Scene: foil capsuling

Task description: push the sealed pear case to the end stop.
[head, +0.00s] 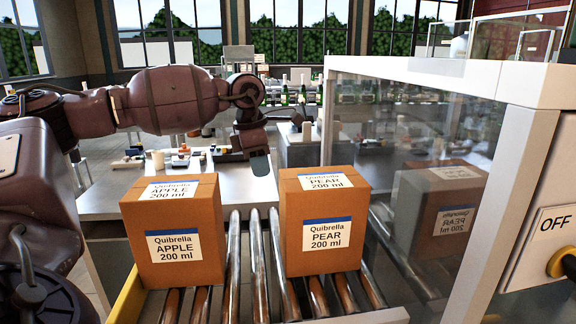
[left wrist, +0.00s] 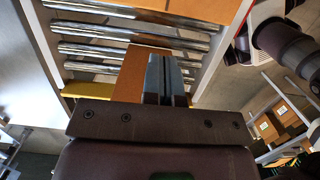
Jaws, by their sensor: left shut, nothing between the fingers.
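The pear case (head: 330,208), a brown carton labelled "Quibrella PEAR 200 ml" on top and front, stands upright on the roller conveyor (head: 258,270), right of the apple case (head: 183,213). Its top looks closed. My left gripper (head: 259,164) points down behind the two cases, near the gap between them, with no clear contact. In the left wrist view its fingers (left wrist: 166,78) are together and empty. An orange-brown carton face (left wrist: 132,72) shows beside them; I cannot tell which case it is. I cannot clearly identify the end stop. My right gripper is out of view.
A glass-walled machine with a white frame (head: 450,82) stands close on the right and reflects the pear case. An "OFF" switch panel (head: 553,226) is on its near side. A yellow rail (head: 128,297) edges the rollers at left. Work tables stand behind.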

